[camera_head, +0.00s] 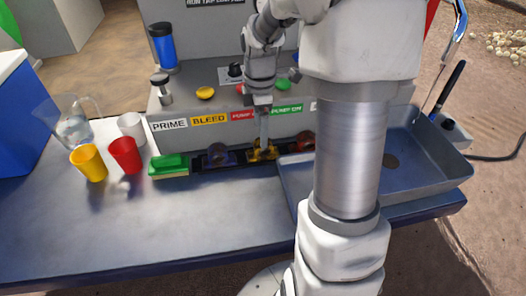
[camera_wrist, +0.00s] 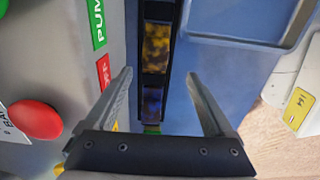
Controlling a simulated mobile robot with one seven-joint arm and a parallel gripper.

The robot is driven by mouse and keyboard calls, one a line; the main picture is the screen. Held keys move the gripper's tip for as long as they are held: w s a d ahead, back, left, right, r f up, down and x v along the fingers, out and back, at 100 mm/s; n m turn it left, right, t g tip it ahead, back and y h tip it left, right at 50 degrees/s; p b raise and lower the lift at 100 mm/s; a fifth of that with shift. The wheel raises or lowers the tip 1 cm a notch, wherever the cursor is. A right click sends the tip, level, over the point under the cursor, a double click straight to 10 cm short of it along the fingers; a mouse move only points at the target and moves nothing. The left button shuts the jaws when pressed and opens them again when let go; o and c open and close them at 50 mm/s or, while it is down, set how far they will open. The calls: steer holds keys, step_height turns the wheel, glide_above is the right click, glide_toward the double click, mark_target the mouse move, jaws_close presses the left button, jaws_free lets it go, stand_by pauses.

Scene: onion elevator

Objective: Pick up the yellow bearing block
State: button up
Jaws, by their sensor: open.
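The yellow bearing block (camera_head: 262,153) sits in a dark rail (camera_head: 233,161) in front of the control panel, partly hidden by my gripper in the head view. A dark blue block (camera_head: 217,155) is to its left and a red block (camera_head: 304,141) to its right. In the wrist view the mottled yellow block (camera_wrist: 157,47) lies in the black-walled rail, with the blue block (camera_wrist: 152,101) below it. My gripper (camera_wrist: 160,73) is open and empty. Its fingers stand wide apart on either side of the rail line; the yellow block appears mostly beyond the fingertips.
The panel (camera_head: 165,139) with labels and coloured buttons stands right behind the rail. A grey-blue tray (camera_head: 430,188) is at the right. A green sponge (camera_head: 169,165), red cup (camera_head: 126,155) and yellow cup (camera_head: 89,163) are at the left. The front-left table (camera_head: 150,225) is clear.

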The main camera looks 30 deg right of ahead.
mark_target(258, 154)
step_height(258, 154, down, 2)
steer(key=shift+w+d+f+b, duration=0.15)
steer(key=shift+f+b, duration=0.1)
steer(key=shift+f, duration=0.65)
steer(key=shift+w+d+f+b, duration=0.1)
steer(key=shift+d+f+b, duration=0.1)
steer(key=shift+f, duration=0.7)
steer(key=shift+w+d+f+b, duration=0.15)
steer(key=shift+f+b, duration=0.1)
steer(key=shift+f, duration=0.65)
steer(key=shift+s+r, duration=0.1)
jaws_close()
